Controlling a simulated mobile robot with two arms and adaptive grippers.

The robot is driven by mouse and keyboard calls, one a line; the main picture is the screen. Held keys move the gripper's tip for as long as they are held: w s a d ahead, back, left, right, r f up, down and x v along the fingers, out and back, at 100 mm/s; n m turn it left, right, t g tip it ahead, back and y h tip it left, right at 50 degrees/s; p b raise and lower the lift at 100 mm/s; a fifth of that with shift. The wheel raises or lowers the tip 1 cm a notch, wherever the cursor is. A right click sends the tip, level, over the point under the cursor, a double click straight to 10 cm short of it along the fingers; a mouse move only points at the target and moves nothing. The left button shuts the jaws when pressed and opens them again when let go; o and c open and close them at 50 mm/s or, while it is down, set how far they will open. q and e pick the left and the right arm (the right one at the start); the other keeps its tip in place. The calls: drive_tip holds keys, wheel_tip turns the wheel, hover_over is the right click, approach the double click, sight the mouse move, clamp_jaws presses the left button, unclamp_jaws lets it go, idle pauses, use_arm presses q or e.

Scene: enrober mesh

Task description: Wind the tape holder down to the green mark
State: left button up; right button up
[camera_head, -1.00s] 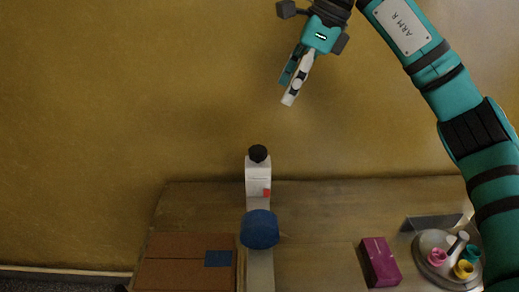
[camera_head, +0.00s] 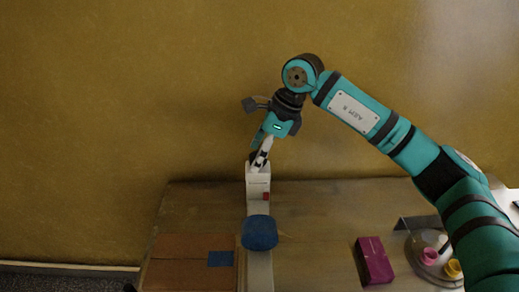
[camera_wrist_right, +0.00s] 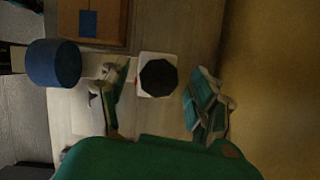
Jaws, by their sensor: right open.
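The dark knob (camera_wrist_right: 158,78) tops a white housing (camera_head: 257,183) with a small red patch (camera_head: 266,196) on its front. A blue roll (camera_head: 260,233), apparently the tape, sits in front of the housing over a pale strip; it also shows in the right wrist view (camera_wrist_right: 54,64). My right gripper (camera_head: 260,158) is open just above the housing. In the right wrist view its fingers (camera_wrist_right: 160,82) stand on either side of the knob, with a gap on both sides. The knob is mostly hidden by the gripper in the head view. I cannot make out a green mark.
A brown box (camera_head: 180,263) with a blue patch lies left of the roll. A magenta box (camera_head: 374,261) and a round tray (camera_head: 420,268) with small colored cups stand to the right. My right arm covers part of the tray. A wall (camera_head: 120,90) rises behind the table.

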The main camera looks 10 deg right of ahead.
drive_tip(key=c, duration=1.1)
drive_tip(key=shift+c, duration=0.2)
